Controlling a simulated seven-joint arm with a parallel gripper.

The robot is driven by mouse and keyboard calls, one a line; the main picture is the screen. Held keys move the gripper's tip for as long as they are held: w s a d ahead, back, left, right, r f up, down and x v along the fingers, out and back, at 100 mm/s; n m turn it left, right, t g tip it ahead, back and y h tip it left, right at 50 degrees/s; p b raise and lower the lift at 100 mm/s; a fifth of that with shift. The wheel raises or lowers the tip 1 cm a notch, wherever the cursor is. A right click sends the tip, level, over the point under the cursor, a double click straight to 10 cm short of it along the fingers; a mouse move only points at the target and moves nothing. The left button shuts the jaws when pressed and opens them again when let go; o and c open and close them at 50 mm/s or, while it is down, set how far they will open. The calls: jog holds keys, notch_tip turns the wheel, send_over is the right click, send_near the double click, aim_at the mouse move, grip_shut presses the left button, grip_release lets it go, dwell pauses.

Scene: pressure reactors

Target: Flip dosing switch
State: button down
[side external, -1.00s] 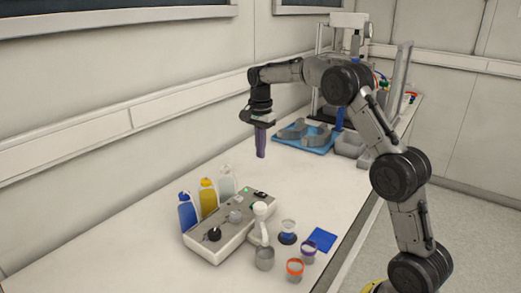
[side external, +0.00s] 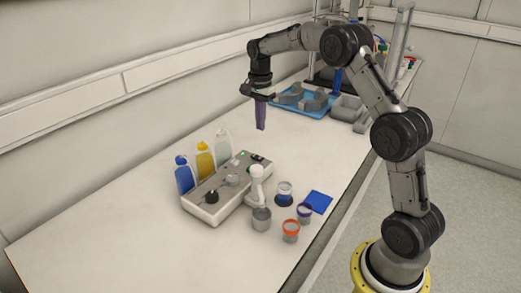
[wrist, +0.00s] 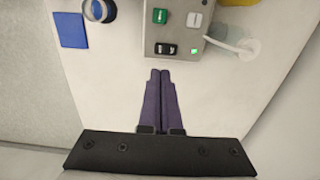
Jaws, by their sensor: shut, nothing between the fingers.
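A pale grey dosing unit (side external: 215,205) stands on the bench in the side view. The wrist view shows its near end (wrist: 178,35) with a black switch pair (wrist: 165,48), a green switch (wrist: 160,16), a pale switch (wrist: 194,19) and a lit green lamp (wrist: 194,50). Which switch is for dosing I cannot tell. The black switch also shows in the side view (side external: 257,157). My gripper (side external: 261,128) has long purple fingers pointing down, pressed together and empty. It hangs above the bench near the unit's far end, apart from it. In the wrist view the fingertips (wrist: 160,72) appear just short of the black switches.
Blue (side external: 184,178), yellow (side external: 205,163) and clear (side external: 222,147) bottles stand behind the unit. A white spout arm (side external: 257,184), a grey cup (side external: 261,219), small jars (side external: 291,231) and a blue square (side external: 318,201) are in front. A blue tray (side external: 303,102) lies farther back.

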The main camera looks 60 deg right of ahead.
aim_at(258, 157)
notch_tip(258, 157, down, 11)
jog(key=shift+r, duration=0.15)
dwell(0.4)
jog(key=shift+s+f, duration=0.3)
jog(key=shift+f, duration=0.3)
jog(key=shift+w, duration=0.1)
jog(key=shift+w+r, duration=0.2)
jog(key=shift+w, duration=0.5)
jog(key=shift+a, duration=0.1)
